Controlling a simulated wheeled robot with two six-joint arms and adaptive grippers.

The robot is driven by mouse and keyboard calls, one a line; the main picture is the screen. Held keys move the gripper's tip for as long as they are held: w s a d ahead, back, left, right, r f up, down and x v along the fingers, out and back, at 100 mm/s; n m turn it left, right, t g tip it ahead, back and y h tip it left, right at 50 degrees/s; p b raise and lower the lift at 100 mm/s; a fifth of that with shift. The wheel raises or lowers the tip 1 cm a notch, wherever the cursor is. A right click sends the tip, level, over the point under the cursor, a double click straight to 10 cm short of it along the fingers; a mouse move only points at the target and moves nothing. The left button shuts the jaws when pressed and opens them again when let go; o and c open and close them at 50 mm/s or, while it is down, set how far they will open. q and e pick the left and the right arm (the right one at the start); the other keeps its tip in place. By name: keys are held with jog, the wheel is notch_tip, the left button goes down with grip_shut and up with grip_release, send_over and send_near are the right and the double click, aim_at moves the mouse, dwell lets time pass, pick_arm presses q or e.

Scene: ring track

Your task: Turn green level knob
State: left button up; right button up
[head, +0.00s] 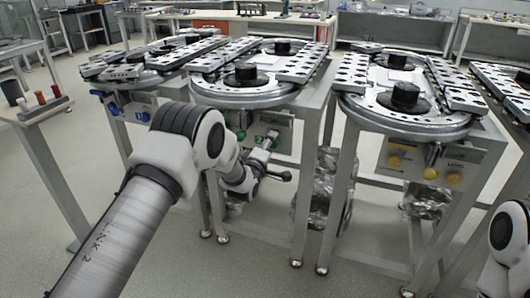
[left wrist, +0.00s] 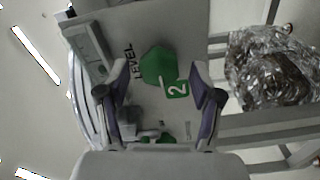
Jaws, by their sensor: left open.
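The green level knob (left wrist: 156,64) shows in the left wrist view on a grey panel, beside the word LEVEL and a green tag with a 2. My left gripper (left wrist: 160,72) is open, with one finger on each side of the knob in the picture; I see no clear contact. In the head view my left gripper (head: 278,158) is in front of the panel under the middle ring track, and it and the arm partly hide that panel. A small green part (left wrist: 166,136) shows low between the fingers. My right gripper is out of view.
The middle ring track (head: 245,97) stands on metal legs, with a similar track (head: 425,122) with yellow knobs to the right and one with blue knobs to the left. Crumpled foil (left wrist: 272,68) lies beside the panel. Open floor lies in front.

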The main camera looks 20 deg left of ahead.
pick_arm(q)
jog(key=s, duration=1.1)
jog(key=shift+s+a, duration=0.2)
jog(key=shift+f, duration=0.1)
jog(key=s+f+m+g, duration=0.1)
jog(key=s+f+g, duration=0.3)
jog(key=s+f, duration=0.55)
jog(key=s+f+m+g, duration=0.1)
jog(key=s+f+g, duration=0.35)
jog(key=f, duration=0.75)
jog(key=s+a+f+m+g, duration=0.1)
jog(key=s+f+m+g, duration=0.35)
jog(key=s, duration=0.95)
jog(key=s+f+m+g, duration=0.2)
jog(key=s+m+g, duration=0.4)
jog(key=s, duration=1)
notch_tip(320, 180, up, 18)
jog(key=m+t+p, duration=0.1)
jog(key=m+p, duration=0.1)
jog(key=p, duration=1.6)
jog(key=shift+w+y, duration=0.25)
jog(key=shift+y, duration=0.05)
